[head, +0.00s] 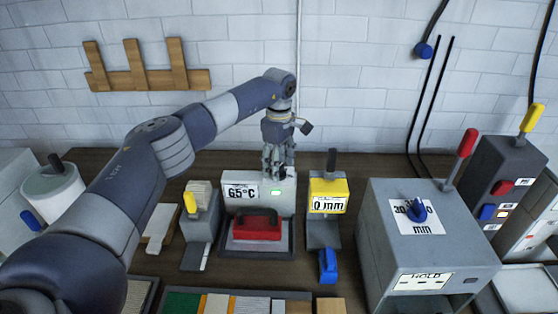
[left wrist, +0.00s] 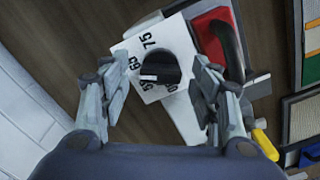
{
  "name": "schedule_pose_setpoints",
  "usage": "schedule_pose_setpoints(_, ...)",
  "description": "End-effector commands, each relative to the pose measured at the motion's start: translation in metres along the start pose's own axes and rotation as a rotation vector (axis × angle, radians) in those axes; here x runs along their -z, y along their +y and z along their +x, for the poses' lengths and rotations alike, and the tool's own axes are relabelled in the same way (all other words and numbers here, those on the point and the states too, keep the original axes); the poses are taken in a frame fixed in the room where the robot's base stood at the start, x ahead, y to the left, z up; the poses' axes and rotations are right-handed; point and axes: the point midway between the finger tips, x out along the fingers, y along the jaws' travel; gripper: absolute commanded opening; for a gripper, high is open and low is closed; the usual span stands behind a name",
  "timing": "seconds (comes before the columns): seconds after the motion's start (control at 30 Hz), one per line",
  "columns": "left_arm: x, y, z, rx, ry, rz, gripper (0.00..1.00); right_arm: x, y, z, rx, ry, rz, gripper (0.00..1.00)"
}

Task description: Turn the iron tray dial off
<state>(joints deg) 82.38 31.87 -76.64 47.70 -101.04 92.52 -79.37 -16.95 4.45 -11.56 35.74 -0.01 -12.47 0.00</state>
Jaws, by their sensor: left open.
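The iron tray (head: 288,244) has a grey housing (head: 285,184) behind it, with a "65°C" sign and a lit green light. A red iron (head: 257,227) rests on the tray; it also shows in the left wrist view (left wrist: 212,32). The black round dial (left wrist: 160,68) sits on a white plate with numbers including 75 and 65; its white mark is towards the lower left. In the head view my gripper hides the dial. My left gripper (head: 278,172) points down over the housing. In the left wrist view its open fingers (left wrist: 159,78) are on either side of the dial, apparently not touching it.
A yellow-topped "0 mm" gauge (head: 328,190) stands close on the right. A big grey box (head: 425,235) with a blue knob and red-tipped lever is farther right. A tiled wall (head: 350,90) is behind.

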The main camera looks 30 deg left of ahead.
Motion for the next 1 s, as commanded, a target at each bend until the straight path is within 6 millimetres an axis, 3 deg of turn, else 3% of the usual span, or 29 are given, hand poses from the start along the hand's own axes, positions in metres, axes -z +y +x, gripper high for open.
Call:
schedule_pose_setpoints(0.3, 0.0, 0.0, 0.004, -0.001, 0.0, 0.0, 0.57, -0.002, -0.001, -0.001, 0.001, -0.004, 0.001, 0.53)
schedule_pose_setpoints(0.37, 0.0, 0.0, 0.004, -0.001, 0.0, 0.0, 0.45, -0.004, -0.001, -0.001, 0.001, -0.007, 0.001, 0.53)
schedule_pose_setpoints(0.5, 0.0, 0.0, 0.004, -0.001, 0.0, 0.0, 0.14, -0.006, -0.001, -0.001, 0.001, -0.012, 0.001, 0.53)
schedule_pose_setpoints(1.0, 0.0, 0.001, 0.004, -0.001, 0.0, -0.083, 0.13, -0.008, 0.002, 0.002, -0.003, -0.013, 0.001, 0.53)
